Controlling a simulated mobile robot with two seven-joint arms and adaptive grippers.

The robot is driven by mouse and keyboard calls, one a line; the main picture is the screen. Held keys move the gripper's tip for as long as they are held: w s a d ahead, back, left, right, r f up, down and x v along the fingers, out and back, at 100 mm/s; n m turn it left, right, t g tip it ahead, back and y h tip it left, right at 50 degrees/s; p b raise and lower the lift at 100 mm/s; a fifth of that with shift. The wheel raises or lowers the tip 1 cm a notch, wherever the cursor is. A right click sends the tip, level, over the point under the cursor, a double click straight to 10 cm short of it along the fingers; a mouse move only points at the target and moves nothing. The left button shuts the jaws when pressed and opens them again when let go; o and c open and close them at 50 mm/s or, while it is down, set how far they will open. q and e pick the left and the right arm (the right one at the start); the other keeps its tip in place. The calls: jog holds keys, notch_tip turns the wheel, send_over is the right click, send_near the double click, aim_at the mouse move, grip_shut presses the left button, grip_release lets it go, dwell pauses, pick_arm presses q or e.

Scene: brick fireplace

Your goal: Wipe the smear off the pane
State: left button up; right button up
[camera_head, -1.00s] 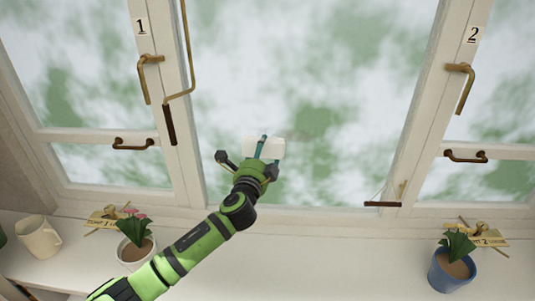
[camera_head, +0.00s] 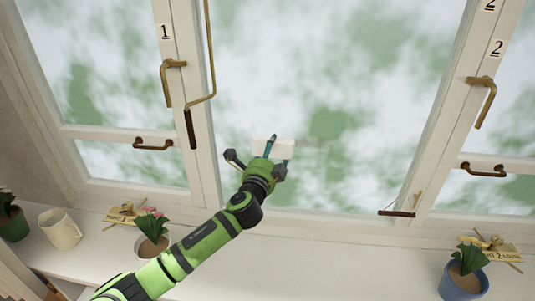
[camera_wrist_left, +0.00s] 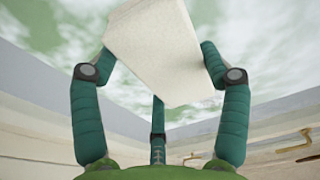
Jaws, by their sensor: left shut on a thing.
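The large middle pane (camera_head: 350,60) shows blurred green and white. A faint greyish smear (camera_head: 314,143) appears on it, just right of the white block. My left gripper (camera_head: 277,149) is shut on this white block (camera_head: 282,151), a pale sponge-like pad, held up at the lower middle of the pane. In the left wrist view the block (camera_wrist_left: 160,50) sits between the teal fingers, tilted. I cannot tell whether it touches the glass. The block and gripper may hide part of the smear. My right gripper is not in view.
Casements with brass handles (camera_head: 172,82) flank the pane, and a brass stay (camera_head: 208,50) hangs at its left edge. The sill between the pots is mostly clear.

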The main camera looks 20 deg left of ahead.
aim_at(345, 152)
pick_arm(q)
jog(key=shift+w+d+b, duration=0.1)
jog(key=shift+w+d, duration=0.15)
jog(key=shift+d, duration=0.75)
jog(key=shift+w+d+b, duration=0.1)
jog(key=shift+w+d, duration=0.2)
jog(key=shift+d, duration=0.65)
jog(key=shift+w+d+b, duration=0.1)
jog(key=shift+w+d, duration=0.15)
jog(key=shift+d, duration=0.75)
jog(key=shift+w+d+b, duration=0.25)
jog(key=shift+d, duration=0.55)
jog(key=shift+w+d+b, duration=0.25)
jog(key=shift+d, duration=0.55)
jog(key=shift+w+d+b, duration=0.25)
jog(key=shift+d+b, duration=0.05)
jog(key=shift+d, duration=0.6)
jog(key=shift+w+d+b, duration=0.25)
jog(key=shift+d, duration=0.6)
jog(key=shift+w+d+b, duration=0.3)
jog(key=shift+d+b, duration=0.25)
jog(key=shift+d, duration=0.5)
jog(key=shift+w+d+b, duration=0.35)
jog(key=shift+d+b, duration=0.2)
jog(key=shift+d, duration=0.55)
jog(key=shift+w+d+b, duration=0.3)
jog(key=shift+d+b, duration=0.25)
jog(key=shift+d, duration=0.5)
jog(key=shift+s+a, duration=0.1)
